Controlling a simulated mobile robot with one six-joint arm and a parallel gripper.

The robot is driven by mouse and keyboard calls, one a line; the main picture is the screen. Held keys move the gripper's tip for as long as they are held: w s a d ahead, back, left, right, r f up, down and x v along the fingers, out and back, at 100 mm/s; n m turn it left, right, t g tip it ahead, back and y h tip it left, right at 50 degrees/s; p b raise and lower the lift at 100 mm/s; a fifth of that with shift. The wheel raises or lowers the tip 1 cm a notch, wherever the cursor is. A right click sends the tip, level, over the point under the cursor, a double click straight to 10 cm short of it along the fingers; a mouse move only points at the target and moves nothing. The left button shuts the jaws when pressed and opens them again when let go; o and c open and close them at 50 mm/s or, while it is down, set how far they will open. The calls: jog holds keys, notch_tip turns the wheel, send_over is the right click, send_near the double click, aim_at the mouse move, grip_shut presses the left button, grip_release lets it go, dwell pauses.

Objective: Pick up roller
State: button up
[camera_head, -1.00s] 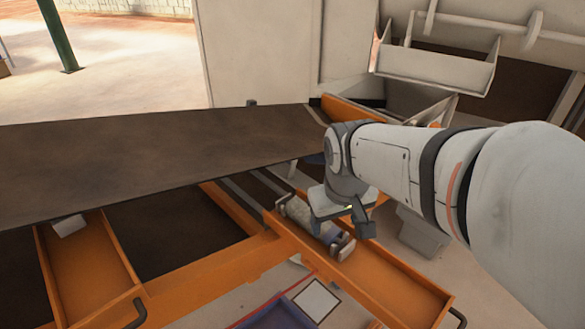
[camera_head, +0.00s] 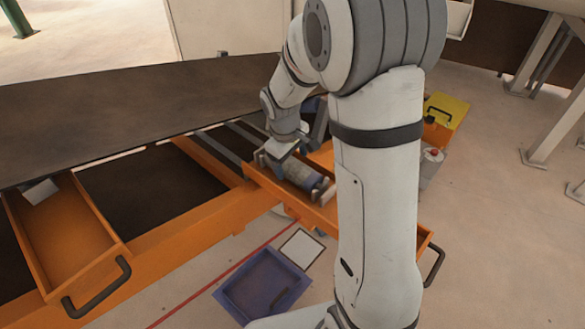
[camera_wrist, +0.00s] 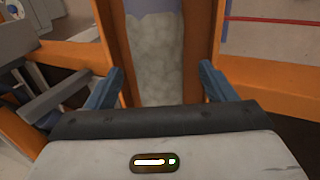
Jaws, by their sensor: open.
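The roller (camera_head: 300,172) is a grey cylinder lying in the open orange drawer (camera_head: 392,232) beneath the dark tabletop. In the wrist view the roller (camera_wrist: 156,62) shows as a mottled pale grey body with a bluish band at the top. My gripper (camera_head: 283,158) is over the roller's far-left end. In the wrist view my gripper (camera_wrist: 162,82) is open, with one finger to each side of the roller and gaps between. Whether the fingers reach down beside it, I cannot tell. My arm hides part of the drawer in the head view.
A second open orange drawer (camera_head: 62,238) with a black handle is at the left. A blue-purple bin (camera_head: 262,285) and a white square (camera_head: 301,249) are on the floor. The dark tabletop (camera_head: 130,105) overhangs the drawers. A yellow box (camera_head: 446,110) stands behind my arm at right.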

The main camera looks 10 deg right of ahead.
aim_at(292, 164)
jog(key=shift+w+d+f, duration=0.15)
jog(key=shift+f, duration=0.8)
jog(key=shift+w+d+f, duration=0.1)
jog(key=shift+w+f, duration=0.05)
jog(key=shift+f, duration=0.75)
jog(key=shift+c, duration=0.5)
jog(key=c, duration=1.4)
